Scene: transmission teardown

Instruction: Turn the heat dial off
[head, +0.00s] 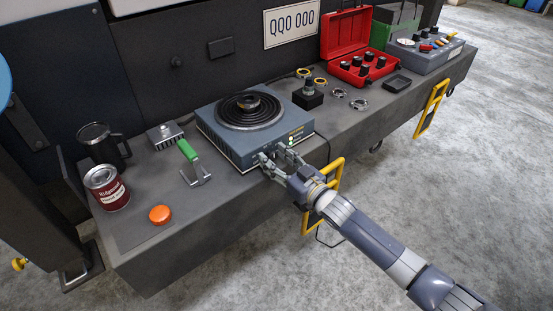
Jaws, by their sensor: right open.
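The hot plate (211,121) is a blue-grey box with a black coil (270,118) on top and stands on the long grey bench. A small metal part lies at the middle of the coil. Its front face carries the controls, near small lit marks (291,138). My right gripper (268,160) is at this front face, its fingers open and pointing at the control area. The heat dial is mostly hidden by the fingers, so I cannot tell its setting or whether they touch it. My left gripper is not in view.
Right are metal rings (359,104), a red case (346,35) and a grey tray (440,58). A yellow handle (331,185) juts from the bench front.

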